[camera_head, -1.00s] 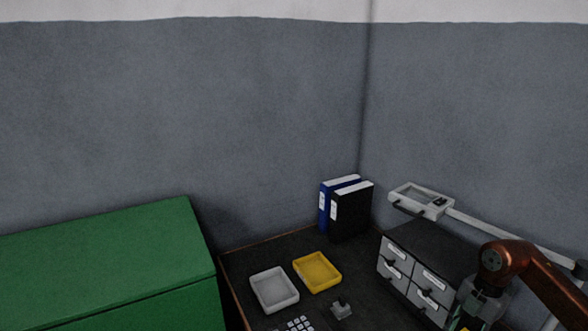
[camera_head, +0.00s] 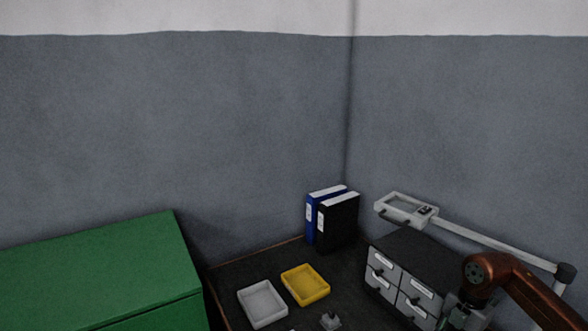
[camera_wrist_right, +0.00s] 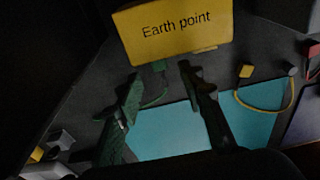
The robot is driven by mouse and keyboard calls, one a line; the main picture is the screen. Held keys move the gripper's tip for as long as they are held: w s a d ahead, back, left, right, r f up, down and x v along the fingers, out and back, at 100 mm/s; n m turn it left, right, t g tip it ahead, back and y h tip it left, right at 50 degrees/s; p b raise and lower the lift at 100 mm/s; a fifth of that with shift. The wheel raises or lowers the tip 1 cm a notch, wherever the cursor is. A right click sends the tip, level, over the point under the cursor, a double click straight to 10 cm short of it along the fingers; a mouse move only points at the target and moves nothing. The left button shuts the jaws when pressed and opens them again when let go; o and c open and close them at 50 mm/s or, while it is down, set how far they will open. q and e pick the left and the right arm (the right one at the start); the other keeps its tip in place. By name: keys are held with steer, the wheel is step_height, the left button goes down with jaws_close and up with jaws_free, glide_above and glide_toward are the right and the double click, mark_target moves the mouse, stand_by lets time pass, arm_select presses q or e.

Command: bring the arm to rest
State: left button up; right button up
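My right arm (camera_head: 505,275), copper-coloured, reaches in from the right edge of the head view, in front of the grey drawer unit. Its gripper is largely cut off at the bottom of that view. In the right wrist view the two dark green fingers of my right gripper (camera_wrist_right: 158,76) stand apart, with nothing seen held between them. Beyond the fingertips is a yellow sign (camera_wrist_right: 175,30) reading "Earth point". A small green piece with a thin green cord (camera_wrist_right: 160,67) shows just below the sign. My left gripper is in neither view.
A teal mat (camera_wrist_right: 172,132) lies below the fingers, with a yellow cable (camera_wrist_right: 290,98) beside it. The dark desk holds a drawer unit (camera_head: 384,262), binders (camera_head: 338,222), a white tray (camera_head: 263,304), a yellow tray (camera_head: 305,285) and a magnifier lamp (camera_head: 405,210). A green cabinet (camera_head: 95,265) stands left.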

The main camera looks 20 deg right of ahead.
steer(key=f, duration=0.3)
steer(key=shift+s+a+f, duration=0.15)
steer(key=shift+a+f, duration=0.1)
steer(key=shift+f, duration=0.05)
steer(key=shift+s+a, duration=0.15)
steer(key=shift+a, duration=0.55)
steer(key=shift+d+f+b, duration=0.1)
steer(key=shift+f+b, duration=0.15)
steer(key=shift+b, duration=0.55)
steer(key=shift+r, duration=0.3)
